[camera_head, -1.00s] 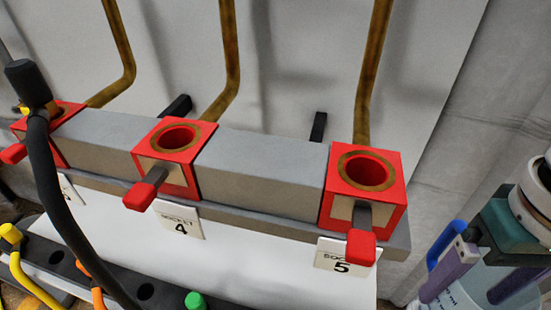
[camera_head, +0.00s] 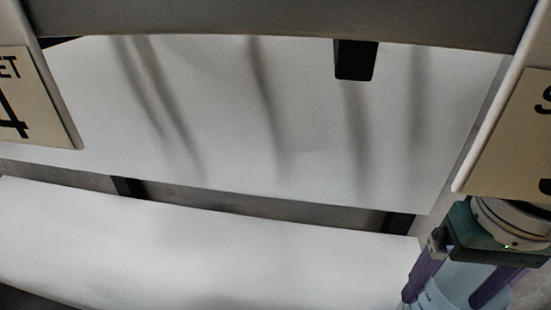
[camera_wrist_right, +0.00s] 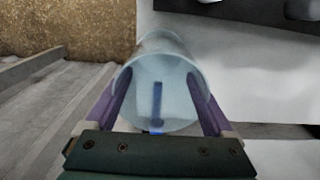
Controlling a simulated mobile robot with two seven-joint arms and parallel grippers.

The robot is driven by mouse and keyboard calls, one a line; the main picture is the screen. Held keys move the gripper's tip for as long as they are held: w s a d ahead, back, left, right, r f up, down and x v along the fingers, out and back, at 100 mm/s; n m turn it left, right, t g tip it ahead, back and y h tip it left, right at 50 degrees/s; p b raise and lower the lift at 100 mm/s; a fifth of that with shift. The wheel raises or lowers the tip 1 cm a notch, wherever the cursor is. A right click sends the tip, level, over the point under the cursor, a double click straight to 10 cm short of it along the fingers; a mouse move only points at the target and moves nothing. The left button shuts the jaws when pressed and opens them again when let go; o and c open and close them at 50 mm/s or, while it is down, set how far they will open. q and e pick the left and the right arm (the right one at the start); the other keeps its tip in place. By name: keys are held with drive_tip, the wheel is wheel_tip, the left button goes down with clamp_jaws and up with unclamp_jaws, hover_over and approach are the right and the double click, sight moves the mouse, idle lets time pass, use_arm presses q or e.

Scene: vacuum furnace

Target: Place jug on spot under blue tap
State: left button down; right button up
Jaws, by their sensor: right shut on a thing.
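My right gripper (camera_head: 446,298) is at the lower right of the head view, its purple fingers on either side of a pale blue translucent jug (camera_head: 452,285). In the right wrist view the gripper (camera_wrist_right: 158,88) is shut on the jug (camera_wrist_right: 160,62), and a dark blue strip, possibly its handle, shows at the middle. The jug's lower part is cut off in the head view. The blue tap and the spot under it are not in view. My left gripper is not in view.
A sign with a 4 (camera_head: 38,105) is at the left and another sign (camera_head: 512,140) at the right edge, close above my right gripper. White panels (camera_head: 200,250) fill the middle, with a black block (camera_head: 355,60) above. The wrist view shows ribbed grey surface (camera_wrist_right: 50,115) at left.

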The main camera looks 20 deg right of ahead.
drive_tip(key=w+a+f+b, duration=0.1)
drive_tip(key=w+a+b, duration=0.1)
drive_tip(key=w+a, duration=0.1)
drive_tip(key=w+a+f+b, duration=0.1)
drive_tip(key=w+a+b, duration=0.2)
drive_tip(key=w+a+f+b, duration=0.1)
drive_tip(key=w+a+b, duration=0.2)
drive_tip(key=shift+w+a+f, duration=0.3)
drive_tip(key=shift+f, duration=0.1)
drive_tip(key=shift+r, duration=0.15)
drive_tip(key=o, duration=1.2)
drive_tip(key=shift+c, duration=0.2)
